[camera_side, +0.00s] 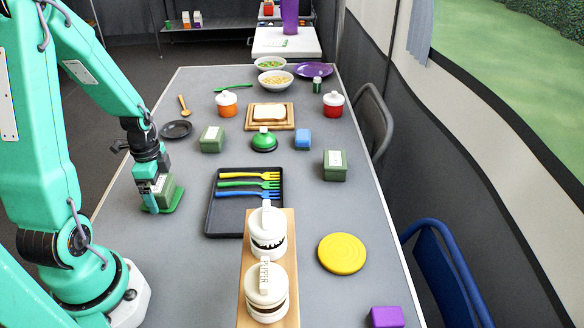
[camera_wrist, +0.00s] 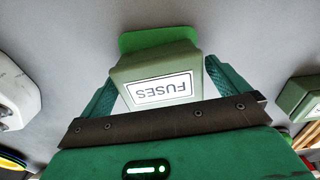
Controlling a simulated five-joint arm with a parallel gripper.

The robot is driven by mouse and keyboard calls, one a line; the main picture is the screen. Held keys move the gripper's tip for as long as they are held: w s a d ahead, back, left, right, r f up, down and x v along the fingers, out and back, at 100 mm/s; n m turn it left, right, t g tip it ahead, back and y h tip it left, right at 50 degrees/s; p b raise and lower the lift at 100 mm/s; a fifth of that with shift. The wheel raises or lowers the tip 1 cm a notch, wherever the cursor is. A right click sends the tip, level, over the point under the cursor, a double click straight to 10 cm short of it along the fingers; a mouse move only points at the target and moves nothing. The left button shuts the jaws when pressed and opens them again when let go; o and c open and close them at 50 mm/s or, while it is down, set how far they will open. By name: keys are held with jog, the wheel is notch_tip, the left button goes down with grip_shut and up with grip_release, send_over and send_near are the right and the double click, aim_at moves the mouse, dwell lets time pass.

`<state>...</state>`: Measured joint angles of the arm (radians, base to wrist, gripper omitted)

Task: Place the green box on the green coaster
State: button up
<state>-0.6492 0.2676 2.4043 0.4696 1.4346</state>
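A green box (camera_side: 165,191) with a white label stands at my gripper, at the left side of the table. In the wrist view the box (camera_wrist: 155,75) shows its label reading FUSES. The flat green coaster (camera_side: 172,206) is under the box; its edge also shows beyond the box in the wrist view (camera_wrist: 158,38). Whether the box rests fully on the coaster is partly hidden.
Other green boxes stand mid-table (camera_side: 212,140) and to the right (camera_side: 335,167). A black tray (camera_side: 222,215) with several forks lies right of my gripper. Near the front are a wooden board (camera_side: 250,272) with white jars and a yellow coaster (camera_side: 342,253). A dark plate (camera_side: 176,129) lies behind.

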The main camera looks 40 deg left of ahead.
aim_at(160, 185)
jog(key=shift+r, duration=0.2)
notch_tip(160, 185, up, 12)
dwell(0.9)
jog(key=shift+d, duration=0.1)
dwell(0.4)
jog(key=d+r+n+t, duration=0.2)
jog(key=d+r+n, duration=0.2)
jog(key=d, duration=0.5)
jog(key=s+d+r+n+t, duration=0.1)
jog(key=d+r+n+t, duration=0.2)
jog(key=d+r+n, duration=0.2)
jog(key=d+r, duration=0.1)
jog(key=d, duration=0.2)
jog(key=shift+s+d+r+t, duration=0.15)
jog(key=shift+d+r+t, duration=0.15)
jog(key=shift+d, duration=0.1)
